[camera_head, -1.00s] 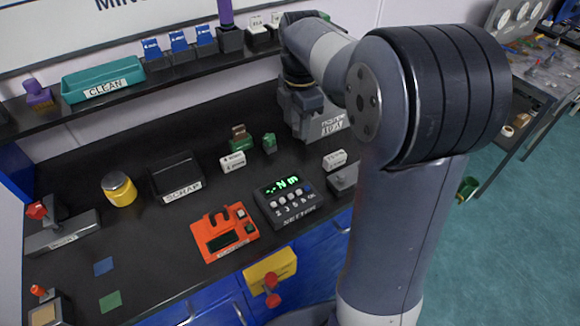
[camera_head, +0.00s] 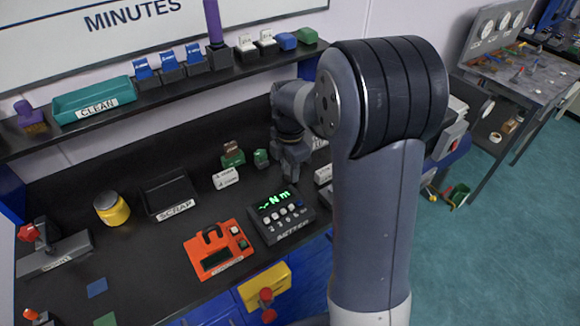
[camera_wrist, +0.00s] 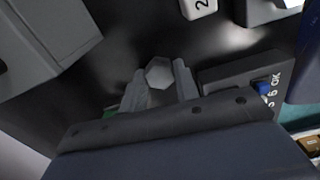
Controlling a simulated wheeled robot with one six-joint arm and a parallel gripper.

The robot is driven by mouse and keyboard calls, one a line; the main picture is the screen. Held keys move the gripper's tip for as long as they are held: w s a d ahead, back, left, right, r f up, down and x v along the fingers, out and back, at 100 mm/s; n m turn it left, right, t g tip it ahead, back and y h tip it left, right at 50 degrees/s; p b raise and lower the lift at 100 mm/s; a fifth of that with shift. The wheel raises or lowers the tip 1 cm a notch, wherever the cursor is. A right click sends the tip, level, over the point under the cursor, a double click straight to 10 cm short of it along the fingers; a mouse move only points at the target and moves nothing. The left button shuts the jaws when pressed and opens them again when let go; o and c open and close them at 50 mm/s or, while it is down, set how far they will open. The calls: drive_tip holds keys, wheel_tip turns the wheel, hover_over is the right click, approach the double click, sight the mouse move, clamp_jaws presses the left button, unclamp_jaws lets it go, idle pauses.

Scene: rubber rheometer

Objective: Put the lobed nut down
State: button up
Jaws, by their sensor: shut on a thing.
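In the head view my gripper (camera_head: 292,178) points down over the bench, behind the keypad box and right of a small green block. The nut cannot be made out there. I cannot tell whether the nut touches the bench.
The keypad box (camera_head: 281,215) is close by, also at right in the wrist view (camera_wrist: 239,75). Near the gripper are a green block (camera_head: 261,158) and white numbered blocks (camera_head: 225,178). An orange device (camera_head: 218,250), scrap tray (camera_head: 170,196) and yellow jar (camera_head: 111,208) stand left. Dark bench between them is bare.

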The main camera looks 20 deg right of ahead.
drive_tip(key=shift+f, duration=0.2)
drive_tip(key=o, duration=1)
drive_tip(key=shift+c, duration=0.2)
drive_tip(key=shift+r, duration=0.1)
wheel_tip(320, 180, up, 12)
drive_tip(key=shift+r+b, duration=0.15)
drive_tip(key=shift+b, duration=0.2)
wheel_tip(320, 180, down, 12)
drive_tip(key=shift+r+p, duration=0.1)
drive_tip(key=shift+p, duration=0.35)
drive_tip(key=shift+r+b, duration=0.3)
drive_tip(key=shift+r, duration=1.4)
